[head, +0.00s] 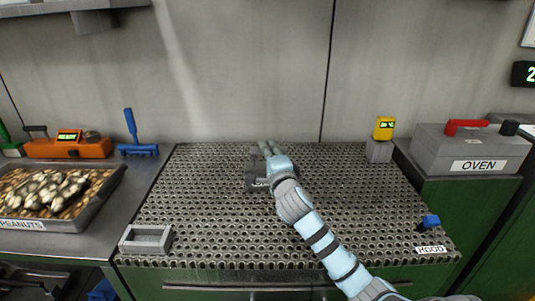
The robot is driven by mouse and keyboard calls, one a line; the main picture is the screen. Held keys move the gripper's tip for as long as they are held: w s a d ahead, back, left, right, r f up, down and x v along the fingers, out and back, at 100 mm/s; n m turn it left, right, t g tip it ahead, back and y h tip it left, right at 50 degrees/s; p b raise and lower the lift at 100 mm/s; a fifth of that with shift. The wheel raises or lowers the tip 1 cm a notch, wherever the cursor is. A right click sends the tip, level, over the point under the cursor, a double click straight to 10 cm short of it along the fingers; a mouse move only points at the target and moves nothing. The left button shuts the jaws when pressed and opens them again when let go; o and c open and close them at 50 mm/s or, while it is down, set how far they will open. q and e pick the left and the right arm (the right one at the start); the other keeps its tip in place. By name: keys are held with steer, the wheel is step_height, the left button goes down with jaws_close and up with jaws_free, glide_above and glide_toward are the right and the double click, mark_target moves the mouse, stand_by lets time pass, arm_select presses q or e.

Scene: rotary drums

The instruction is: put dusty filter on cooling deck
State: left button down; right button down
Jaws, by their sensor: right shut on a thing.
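The perforated metal cooling deck (210,215) fills the middle of the head view. A dark grey thing (254,181), which looks like the dusty filter, is at the middle rear of the deck. My right arm and gripper cover much of it. My right gripper (267,150) reaches in from the lower right and is shut on this thing. It is low over the deck, and I cannot tell whether the thing touches the surface. My left gripper is not in view.
A small grey open tray (147,239) sits at the deck's front left corner. A yellow display device (383,128) stands at the back right, and a blue knob (430,221) at the right edge. A peanut tray (100,193) is left; the oven unit (468,150) is right.

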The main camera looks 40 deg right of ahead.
steer(key=c, duration=2)
jaws_free()
steer(key=shift+f, duration=0.1)
steer(key=o, duration=0.5)
steer(key=shift+s+r, duration=0.1)
steer(key=shift+r, duration=0.15)
steer(key=v, duration=1.2)
steer(key=shift+p, duration=0.3)
